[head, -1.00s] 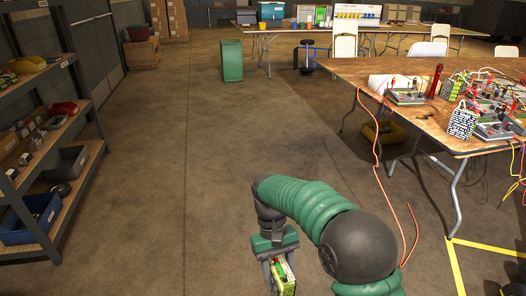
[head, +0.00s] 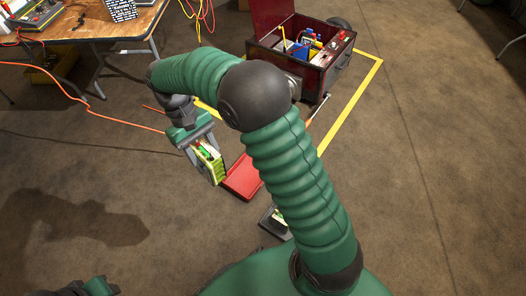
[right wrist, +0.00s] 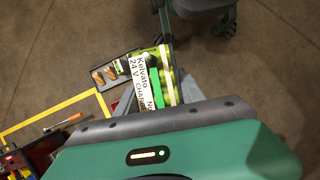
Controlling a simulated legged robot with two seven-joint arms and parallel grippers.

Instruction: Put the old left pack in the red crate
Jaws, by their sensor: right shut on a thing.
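My right gripper (head: 207,165) is shut on a green and yellow pack (head: 212,164) in the head view, holding it above the floor. The right wrist view shows the pack's white label (right wrist: 146,82) with black print. A shallow red tray-like thing (head: 243,180) lies just right of and below the pack, partly hidden by my right arm. A larger dark red box (head: 300,77) with a raised lid stands at the top. I cannot tell which of the two is the red crate. No fingers of my left gripper show.
The red box holds tools and coloured items; yellow floor tape (head: 352,103) runs around it. A small dark tray (right wrist: 112,76) with several items lies near the pack in the wrist view. A work table (head: 120,24) and orange cord (head: 112,120) are at left. Floor at right is clear.

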